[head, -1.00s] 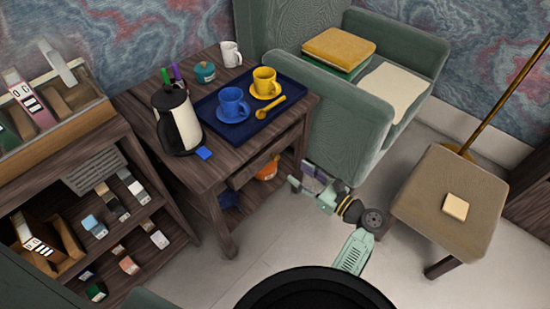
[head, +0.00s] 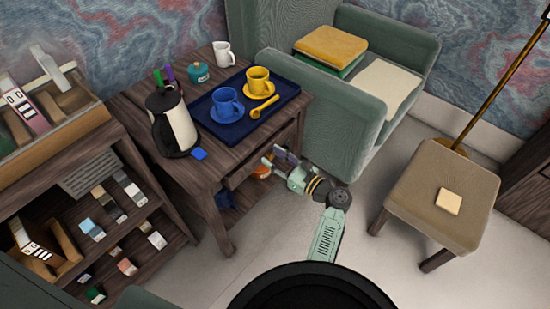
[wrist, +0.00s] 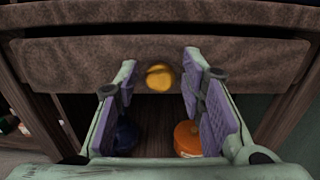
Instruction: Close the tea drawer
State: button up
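The tea drawer (head: 239,172) is in the dark wooden table, under its top. In the wrist view its brown front (wrist: 80,65) spans the picture, with a dark gap above it; it looks partly pulled out. A round yellow knob (wrist: 159,78) sits mid-front. My gripper (head: 274,160) is by the drawer's front side in the head view. In the wrist view my gripper (wrist: 160,64) is open and empty, its purple-padded fingers to the left and right of the knob. Whether the fingertips touch the front I cannot tell.
The tabletop holds a kettle (head: 172,124) and a blue tray (head: 284,98) with cups. Below the drawer are an orange pot (wrist: 188,138) and a dark blue item (wrist: 125,136). A green armchair (head: 330,118) stands close behind my gripper; a stool (head: 450,215) is at right.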

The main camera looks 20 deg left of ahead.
grip_shut()
dwell(0.6)
